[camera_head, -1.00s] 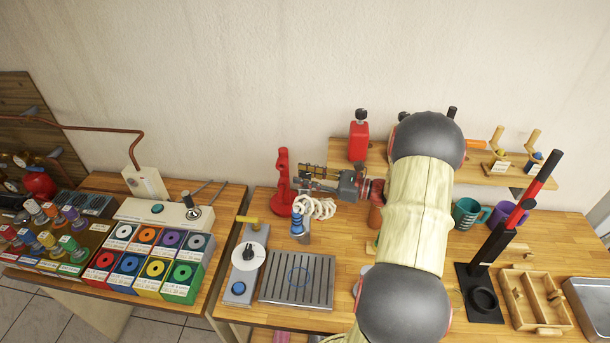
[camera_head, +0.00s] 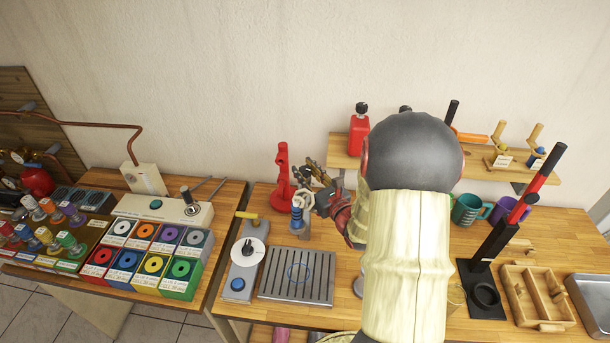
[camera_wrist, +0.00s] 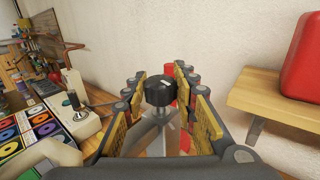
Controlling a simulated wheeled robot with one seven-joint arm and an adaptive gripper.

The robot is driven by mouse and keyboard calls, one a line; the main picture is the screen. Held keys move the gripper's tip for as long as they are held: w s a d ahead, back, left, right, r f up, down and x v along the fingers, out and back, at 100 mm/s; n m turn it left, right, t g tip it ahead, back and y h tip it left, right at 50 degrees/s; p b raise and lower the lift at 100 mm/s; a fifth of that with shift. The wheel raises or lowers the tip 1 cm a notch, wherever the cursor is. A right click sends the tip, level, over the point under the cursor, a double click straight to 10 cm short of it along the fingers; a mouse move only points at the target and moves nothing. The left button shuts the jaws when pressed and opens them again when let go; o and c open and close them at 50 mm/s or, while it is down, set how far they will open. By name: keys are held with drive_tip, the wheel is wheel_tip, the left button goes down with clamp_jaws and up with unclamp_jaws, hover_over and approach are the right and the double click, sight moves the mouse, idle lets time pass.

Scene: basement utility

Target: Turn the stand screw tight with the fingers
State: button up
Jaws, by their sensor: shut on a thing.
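The stand screw shows in the wrist view as a black knob (camera_wrist: 160,90) with a small pale mark on top, above a grey support. My gripper (camera_wrist: 158,84) has its yellow-and-black fingers on both sides of the knob, shut on it. In the head view my gripper (camera_head: 312,172) is at the back of the workbench, just right of a red stand (camera_head: 283,176). A post with a blue part (camera_head: 297,213) and white coils stands below it. The knob itself is hard to make out in the head view.
A shelf (camera_head: 345,157) with a red canister (camera_head: 359,130) is behind my arm. A slotted metal plate (camera_head: 297,277) and a dial unit (camera_head: 243,268) lie in front. A black-and-red lever press (camera_head: 500,230) stands at right. Coloured spool boxes (camera_head: 145,262) fill the left table.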

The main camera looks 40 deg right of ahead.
drive_tip(key=shift+f+m+g+h+b, duration=0.15)
drive_tip(key=shift+m+g+h+b, duration=0.75)
drive_tip(key=shift+b, duration=2.85)
drive_tip(key=shift+r+m+t+h+b, duration=0.3)
drive_tip(key=shift+m+h+b, duration=0.1)
drive_tip(key=shift+h+b, duration=0.65)
drive_tip(key=o, duration=1.2)
drive_tip(key=shift+f, duration=0.1)
drive_tip(key=shift+c, duration=0.2)
drive_tip(key=v, duration=1.2)
